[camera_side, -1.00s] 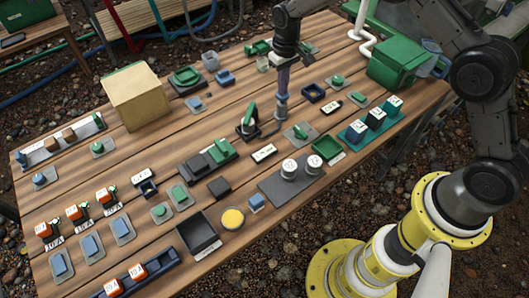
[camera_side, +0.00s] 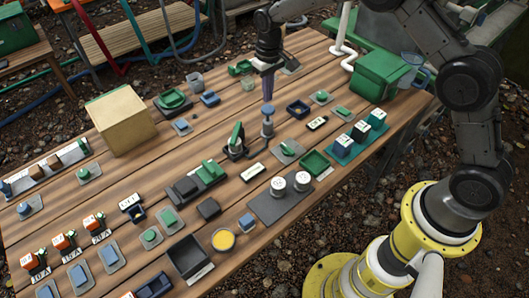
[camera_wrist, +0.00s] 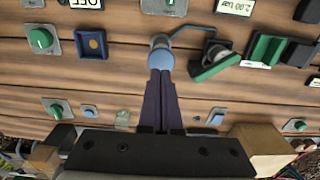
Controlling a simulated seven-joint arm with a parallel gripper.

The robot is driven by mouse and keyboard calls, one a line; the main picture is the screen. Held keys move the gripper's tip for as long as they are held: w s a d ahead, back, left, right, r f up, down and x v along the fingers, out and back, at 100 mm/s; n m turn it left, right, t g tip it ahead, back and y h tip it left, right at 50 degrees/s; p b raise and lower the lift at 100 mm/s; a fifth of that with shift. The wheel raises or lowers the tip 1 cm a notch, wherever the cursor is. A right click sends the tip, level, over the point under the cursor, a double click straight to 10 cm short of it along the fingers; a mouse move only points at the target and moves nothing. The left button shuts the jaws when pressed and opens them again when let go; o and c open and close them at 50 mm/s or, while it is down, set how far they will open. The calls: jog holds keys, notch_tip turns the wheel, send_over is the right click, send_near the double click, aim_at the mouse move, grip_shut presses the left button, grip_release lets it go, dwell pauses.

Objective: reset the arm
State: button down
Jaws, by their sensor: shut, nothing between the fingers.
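My gripper (camera_side: 267,101) points down over the wooden bench, its purple fingers shut together with nothing seen between them. In the wrist view, the two fingers (camera_wrist: 160,73) lie side by side. Just past their tips is a blue-grey round-topped post (camera_wrist: 161,55), which also shows in the side view (camera_side: 267,127) right below the fingertips. I cannot tell whether the tips touch it. A green-handled lever (camera_side: 236,135) on a dark base stands left of the post in the side view.
The bench is crowded with small switches and labelled blocks. A tan box (camera_side: 119,120) stands at the left rear and a green bin (camera_side: 380,75) at the right rear. A dark open tray (camera_side: 188,257) and a yellow disc (camera_side: 223,240) lie near the front edge. Bare wood (camera_side: 115,180) shows between.

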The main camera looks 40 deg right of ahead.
jog(key=s+d+r+t, duration=0.1)
jog(key=s+r+t, duration=0.15)
jog(key=r, duration=0.75)
jog(key=s+d+r+t, duration=0.1)
jog(key=s+r, duration=0.2)
jog(key=r, duration=0.7)
jog(key=s+d+r+t, duration=0.1)
jog(key=s+r, duration=0.3)
jog(key=s, duration=0.3)
jog(key=s+r+t, duration=0.1)
jog(key=s+r, duration=0.3)
jog(key=s, duration=0.2)
jog(key=s+f, duration=0.4)
jog(key=s, duration=0.5)
jog(key=s+f, duration=0.3)
jog(key=s, duration=0.6)
jog(key=shift+d+f, duration=0.4)
jog(key=shift+d, duration=0.05)
dwell(2.5)
